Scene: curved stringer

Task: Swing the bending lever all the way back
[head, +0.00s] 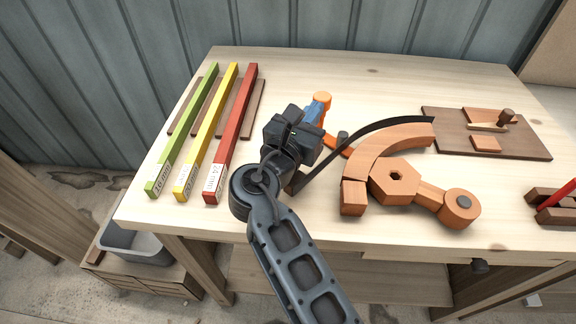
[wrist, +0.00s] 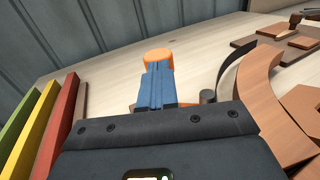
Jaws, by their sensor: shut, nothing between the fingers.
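The bending lever (head: 335,148) is orange, with a rounded orange end (head: 322,97) beyond my gripper. That end also shows in the wrist view (wrist: 158,57). My gripper (head: 320,102) has blue fingers, closed together and empty, pointing at the orange end; whether they touch it I cannot tell. The fingers also show in the wrist view (wrist: 157,72). My dark wrist hides part of the lever. A dark strip (head: 385,123) runs from beside my wrist to the far end of the curved wooden former (head: 372,152). A dark round peg (head: 343,136) stands by the lever.
Green (head: 183,130), yellow (head: 207,130) and red (head: 231,130) bars lie at the left on the wooden table (head: 300,235). A hexagonal block (head: 380,180) and a round-ended wooden arm (head: 462,207) adjoin the former. A brown board (head: 440,130) lies at right. The back middle is clear.

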